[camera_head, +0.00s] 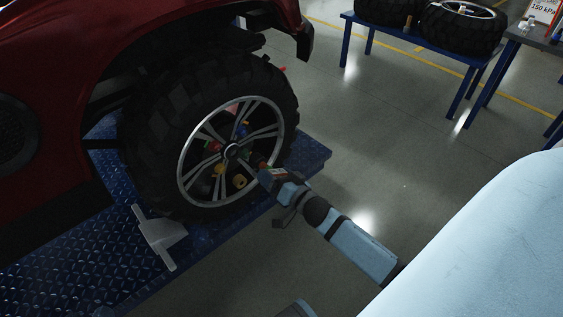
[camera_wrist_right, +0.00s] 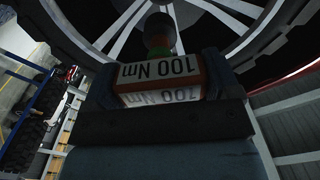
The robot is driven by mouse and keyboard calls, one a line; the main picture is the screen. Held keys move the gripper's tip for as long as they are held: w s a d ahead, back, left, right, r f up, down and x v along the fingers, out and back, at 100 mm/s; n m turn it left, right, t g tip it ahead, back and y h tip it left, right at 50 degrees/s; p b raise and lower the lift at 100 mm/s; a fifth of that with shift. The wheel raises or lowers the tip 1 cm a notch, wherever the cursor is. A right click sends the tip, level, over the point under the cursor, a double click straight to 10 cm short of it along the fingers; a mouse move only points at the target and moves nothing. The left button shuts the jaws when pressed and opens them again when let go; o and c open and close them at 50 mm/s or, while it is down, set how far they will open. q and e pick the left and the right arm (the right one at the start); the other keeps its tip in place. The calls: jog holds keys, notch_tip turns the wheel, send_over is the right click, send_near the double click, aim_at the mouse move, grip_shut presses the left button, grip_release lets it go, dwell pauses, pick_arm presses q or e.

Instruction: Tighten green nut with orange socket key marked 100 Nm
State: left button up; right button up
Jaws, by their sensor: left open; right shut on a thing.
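The orange socket key marked 100 Nm (camera_wrist_right: 162,70) fills the middle of the right wrist view, its dark socket (camera_wrist_right: 158,30) pointing at the wheel. My right gripper (camera_head: 272,178) is shut on the key in front of the wheel's right side. A bit of green (camera_wrist_right: 160,50) shows between the key's label and the dark socket; I cannot tell whether it is the green nut or part of the key. The socket end lies among the spokes, and whether it sits on a nut is hidden. My left gripper is not in view.
The wheel (camera_head: 150,150) is on a dark red car (camera_head: 180,35) above a blue platform (camera_head: 310,152). Red (camera_head: 214,146), blue (camera_head: 241,130) and yellow (camera_head: 239,181) nuts show at the hub. A blue table (camera_head: 400,42) holds spare tyres at the back. The floor between is clear.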

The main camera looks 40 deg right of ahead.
pick_arm(q)
jog(key=t+b, duration=0.1)
jog(key=b, duration=0.2)
jog(key=shift+s+d+f+h, duration=0.3)
jog(key=shift+s+f+h, duration=0.05)
jog(key=shift+f+h, duration=0.05)
pick_arm(e)
notch_tip(320, 180, down, 7)
jog(key=d, duration=0.2)
jog(key=shift+w+d+r, duration=0.15)
jog(key=shift+w+d, duration=0.15)
pick_arm(q)
jog(key=shift+w+a+f+g, duration=0.1)
jog(key=shift+a+f+g, duration=0.1)
jog(key=shift+f+g, duration=0.35)
pick_arm(e)
jog(key=shift+w+a, duration=0.15)
jog(key=shift+w, duration=1.3)
jog(key=shift+w+a, duration=0.1)
jog(key=shift+w, duration=1.3)
pick_arm(q)
jog(key=shift+f, duration=0.15)
jog(key=shift+r+p, duration=0.5)
jog(key=shift+p, duration=0.2)
